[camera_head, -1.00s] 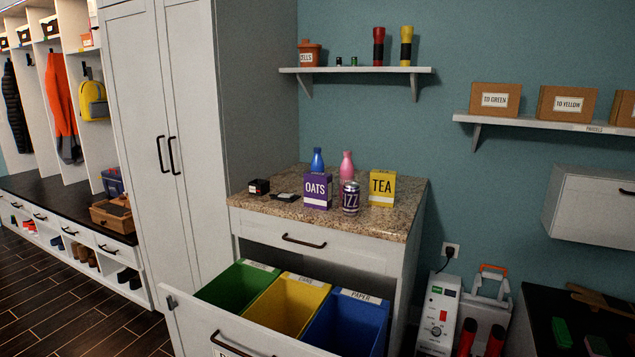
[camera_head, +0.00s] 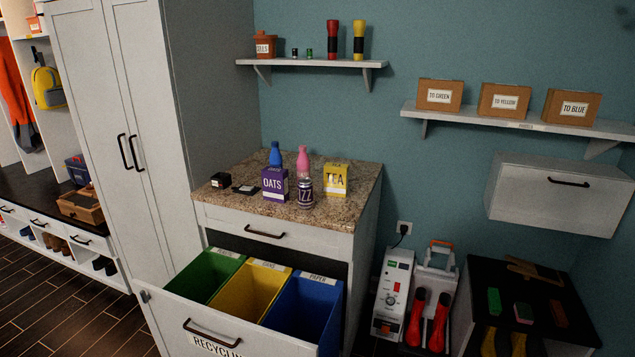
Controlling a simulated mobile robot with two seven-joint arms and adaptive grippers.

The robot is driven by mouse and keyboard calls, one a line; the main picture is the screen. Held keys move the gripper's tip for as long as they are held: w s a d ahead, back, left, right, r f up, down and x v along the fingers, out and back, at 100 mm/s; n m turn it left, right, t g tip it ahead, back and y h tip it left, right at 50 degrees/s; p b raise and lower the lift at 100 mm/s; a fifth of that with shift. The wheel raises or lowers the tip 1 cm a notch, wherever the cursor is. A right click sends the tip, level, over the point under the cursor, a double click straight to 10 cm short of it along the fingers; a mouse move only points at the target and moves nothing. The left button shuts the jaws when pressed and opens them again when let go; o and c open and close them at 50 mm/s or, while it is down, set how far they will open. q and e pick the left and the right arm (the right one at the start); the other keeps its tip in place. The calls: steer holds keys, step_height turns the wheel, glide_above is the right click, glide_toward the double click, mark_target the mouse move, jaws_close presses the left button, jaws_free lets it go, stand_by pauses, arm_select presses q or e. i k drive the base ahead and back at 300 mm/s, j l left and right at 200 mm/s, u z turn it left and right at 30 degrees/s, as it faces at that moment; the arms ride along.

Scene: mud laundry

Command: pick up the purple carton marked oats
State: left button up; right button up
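The purple carton marked OATS (camera_head: 275,184) stands upright on the speckled granite counter (camera_head: 227,198). A blue bottle (camera_head: 275,155) stands behind it and a pink bottle (camera_head: 303,162) behind it to the right. A purple can (camera_head: 305,193) stands close by its right side, and a yellow carton marked TEA (camera_head: 336,179) is further right. Neither of my grippers shows in the head view.
Below the counter a recycling drawer (camera_head: 214,340) is pulled open, with green (camera_head: 212,272), yellow (camera_head: 250,290) and blue (camera_head: 303,308) bins. A small black box (camera_head: 221,180) and a flat dark item (camera_head: 246,189) lie left of the carton. A shelf (camera_head: 310,63) hangs above.

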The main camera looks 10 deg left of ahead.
mark_target(275, 188)
steer(key=i+l+z, duration=0.2)
steer(key=z, duration=0.2)
steer(key=i+l+z, duration=0.4)
steer(key=i+z, duration=0.15)
steer(key=z, duration=0.3)
steer(key=i+u, duration=0.65)
steer(key=u, duration=0.2)
steer(key=i+l+u, duration=0.25)
steer(key=u, duration=0.15)
